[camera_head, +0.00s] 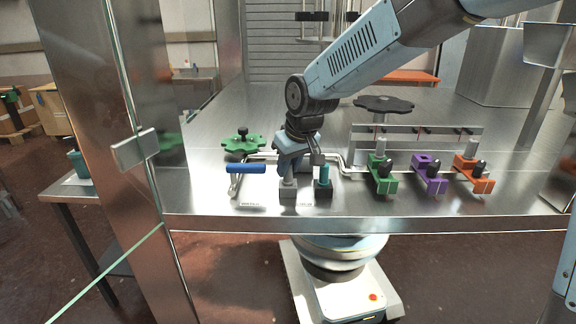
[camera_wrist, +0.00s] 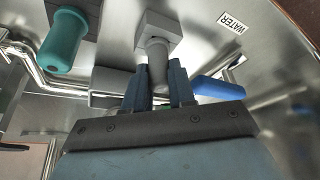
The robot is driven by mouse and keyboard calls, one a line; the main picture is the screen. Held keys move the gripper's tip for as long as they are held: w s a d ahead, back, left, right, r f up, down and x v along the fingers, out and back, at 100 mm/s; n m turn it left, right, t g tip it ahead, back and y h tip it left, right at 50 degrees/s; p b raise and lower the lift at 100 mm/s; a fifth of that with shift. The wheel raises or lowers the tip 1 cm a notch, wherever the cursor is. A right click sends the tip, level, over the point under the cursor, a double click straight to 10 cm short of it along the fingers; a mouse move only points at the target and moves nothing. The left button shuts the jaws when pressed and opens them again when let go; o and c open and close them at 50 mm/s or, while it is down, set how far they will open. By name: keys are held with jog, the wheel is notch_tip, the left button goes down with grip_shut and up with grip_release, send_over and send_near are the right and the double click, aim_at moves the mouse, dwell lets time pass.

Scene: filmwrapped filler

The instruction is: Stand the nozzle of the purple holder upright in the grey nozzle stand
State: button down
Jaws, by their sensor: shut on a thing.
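My gripper (camera_head: 290,165) is shut on a grey nozzle (camera_head: 288,183), pointing down at it. In the wrist view, the fingers (camera_wrist: 160,88) sit on either side of the nozzle (camera_wrist: 157,58). The nozzle is upright, its lower end at the top of the grey nozzle stand (camera_head: 289,197), which also shows in the wrist view (camera_wrist: 152,22). I cannot tell how deep it sits. The purple holder (camera_head: 430,180) at the right has an empty front opening and a black knob; no grey nozzle stands in it.
A dark stand with a teal nozzle (camera_head: 323,176) is close to my gripper's right. A blue handle (camera_head: 245,168) lies left. The green holder (camera_head: 381,182) and orange holder (camera_head: 473,180) carry grey nozzles. A green handwheel (camera_head: 242,144) stands behind left. The bench's front right is clear.

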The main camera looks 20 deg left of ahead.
jog(key=shift+f, duration=0.3)
dwell(0.5)
jog(key=c, duration=0.9)
grip_release()
jog(key=shift+o, duration=0.2)
jog(key=shift+r, duration=0.15)
jog(key=v, duration=1.3)
jog(key=s+d+r+m+t+h, duration=0.1)
jog(key=s+d+m, duration=0.1)
jog(key=d, duration=0.8)
jog(key=s+d+r+m+t+h, duration=0.1)
jog(key=s+d+m, duration=0.15)
jog(key=d, duration=0.75)
jog(key=s+d+f+m, duration=0.2)
jog(key=s+d, duration=0.3)
jog(key=d, duration=0.3)
jog(key=s+d+f+m+h, duration=0.1)
jog(key=s+d+f+m, duration=0.1)
jog(key=s+d, duration=0.3)
jog(key=d+m, duration=0.1)
jog(key=d, duration=0.2)
jog(key=shift+s+d+f+t, duration=0.15)
jog(key=shift+s+f+t, duration=0.15)
jog(key=shift+t, duration=0.1)
